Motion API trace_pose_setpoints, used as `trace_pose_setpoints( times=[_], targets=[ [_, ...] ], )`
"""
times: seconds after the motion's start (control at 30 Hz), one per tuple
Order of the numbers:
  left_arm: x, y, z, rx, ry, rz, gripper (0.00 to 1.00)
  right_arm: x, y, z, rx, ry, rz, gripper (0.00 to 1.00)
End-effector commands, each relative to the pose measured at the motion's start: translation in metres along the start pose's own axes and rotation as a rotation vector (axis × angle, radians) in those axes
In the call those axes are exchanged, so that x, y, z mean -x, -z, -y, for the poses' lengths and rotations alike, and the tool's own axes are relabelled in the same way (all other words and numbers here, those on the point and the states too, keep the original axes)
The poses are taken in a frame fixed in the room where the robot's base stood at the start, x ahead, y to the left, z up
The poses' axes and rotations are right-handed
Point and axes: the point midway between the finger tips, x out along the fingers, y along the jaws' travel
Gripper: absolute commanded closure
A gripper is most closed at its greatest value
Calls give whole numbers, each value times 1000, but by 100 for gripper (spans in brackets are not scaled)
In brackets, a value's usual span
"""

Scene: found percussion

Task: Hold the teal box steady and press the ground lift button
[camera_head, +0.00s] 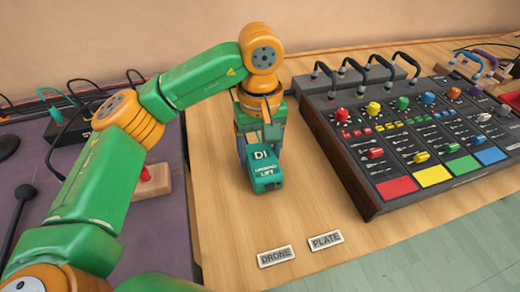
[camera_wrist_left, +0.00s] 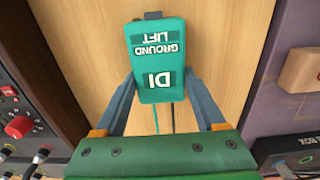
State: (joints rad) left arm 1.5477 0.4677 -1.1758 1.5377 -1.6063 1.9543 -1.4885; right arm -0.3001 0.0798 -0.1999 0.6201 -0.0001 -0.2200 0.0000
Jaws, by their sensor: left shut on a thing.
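The teal box (camera_head: 262,170), marked DI and GROUND LIFT, stands on the wooden table in the head view. It also shows in the left wrist view (camera_wrist_left: 157,68), with its lettering upside down. My left gripper (camera_head: 260,135) reaches it from behind and above in the head view. In the left wrist view its two fingers (camera_wrist_left: 160,88) lie along both sides of the box, shut on it. A dark stub shows at the box's far end in the wrist view; I cannot tell whether it is the ground lift button. My right gripper is in neither view.
A mixer (camera_head: 400,135) with colored knobs and cables stands to the right of the box. Labels DRONE (camera_head: 275,257) and PLATE (camera_head: 326,241) lie near the front edge. A wooden block with a red button (camera_head: 148,182) sits on the purple surface at left. Bare wood surrounds the box.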

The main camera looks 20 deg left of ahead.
Motion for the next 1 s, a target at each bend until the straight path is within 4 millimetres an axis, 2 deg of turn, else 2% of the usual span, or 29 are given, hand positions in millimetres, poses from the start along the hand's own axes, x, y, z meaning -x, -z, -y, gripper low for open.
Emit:
trace_pose_setpoints(
  times=[0.3, 0.33, 0.43, 0.63, 0.73, 1.0],
  targets=[
    [0, 0, 0, 0, 0, 0, 100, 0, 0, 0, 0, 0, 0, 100],
    [0, 0, 0, 0, 0, 0, 25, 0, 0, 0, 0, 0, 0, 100],
    [0, 0, 0, 0, 0, 0, 0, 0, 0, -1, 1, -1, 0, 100],
    [0, 0, 0, 0, 0, 0, 0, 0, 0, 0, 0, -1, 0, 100],
    [7, 0, 0, 1, -1, -2, 0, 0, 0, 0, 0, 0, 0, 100],
    [78, 1, 0, 3, -2, -7, 0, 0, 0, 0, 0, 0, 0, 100]
  ],
)
